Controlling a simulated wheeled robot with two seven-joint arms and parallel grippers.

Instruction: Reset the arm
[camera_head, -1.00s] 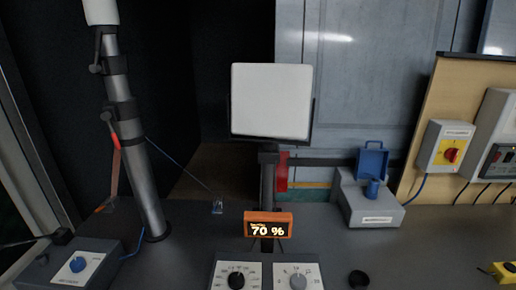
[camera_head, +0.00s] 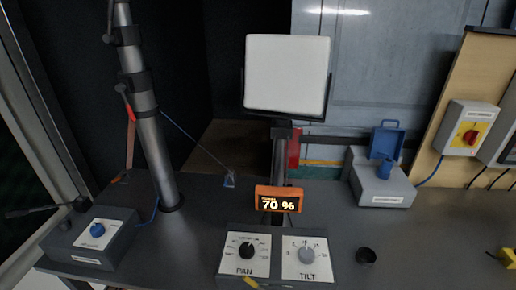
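Neither of my grippers nor my arms shows in the head view. An orange display (camera_head: 278,199) on the post reads 70 %. A small yellow piece (camera_head: 250,282) shows at the lower edge of the PAN box; I cannot tell what it is.
A grey mast (camera_head: 150,140) with clamps rises at left. A box with a blue knob (camera_head: 97,229) sits front left. A grey box with an open blue lid (camera_head: 382,180) stands at right, near a red switch (camera_head: 470,137).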

